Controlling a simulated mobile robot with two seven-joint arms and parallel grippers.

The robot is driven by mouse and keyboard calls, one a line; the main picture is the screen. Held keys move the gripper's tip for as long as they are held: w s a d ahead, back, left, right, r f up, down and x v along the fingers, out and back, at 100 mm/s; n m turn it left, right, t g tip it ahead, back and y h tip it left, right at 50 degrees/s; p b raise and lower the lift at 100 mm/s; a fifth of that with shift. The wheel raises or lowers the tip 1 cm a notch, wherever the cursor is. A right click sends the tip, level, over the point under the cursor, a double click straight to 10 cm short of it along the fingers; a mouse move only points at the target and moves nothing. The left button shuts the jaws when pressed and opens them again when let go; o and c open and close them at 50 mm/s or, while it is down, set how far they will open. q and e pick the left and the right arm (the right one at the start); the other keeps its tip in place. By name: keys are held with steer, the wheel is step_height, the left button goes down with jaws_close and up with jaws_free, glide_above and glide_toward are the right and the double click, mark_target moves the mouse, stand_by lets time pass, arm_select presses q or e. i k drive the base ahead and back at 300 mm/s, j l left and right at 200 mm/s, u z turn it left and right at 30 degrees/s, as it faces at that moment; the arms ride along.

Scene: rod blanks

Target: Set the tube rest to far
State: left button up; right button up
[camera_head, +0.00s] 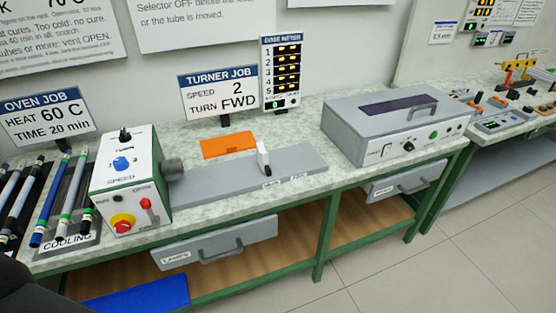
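The tube rest (263,157) is a small white upright post with a dark foot. It stands on the grey bed (215,182) of the turner, right of the chuck (173,169). Two small labels sit on the bed's front edge, a left one (271,184) and a right one (299,176); their print is too small to read surely. The rest stands close to the left label, with bare bed to its right. The turner's white control box (130,180) stands at the bed's left end. Neither of my grippers is in view.
An orange mat (227,145) lies behind the bed. A grey oven-like box (392,128) with a handle stands to the right. Several tubes lie in a cooling rack (72,228) at left. The space above the bed is clear.

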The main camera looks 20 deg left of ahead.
mark_target(263, 156)
steer(key=i+l+u, duration=0.1)
steer(key=i+l, duration=0.2)
steer(key=l, duration=0.15)
steer(key=i+l+u, duration=0.1)
steer(key=i+l, duration=0.25)
steer(key=l, duration=0.15)
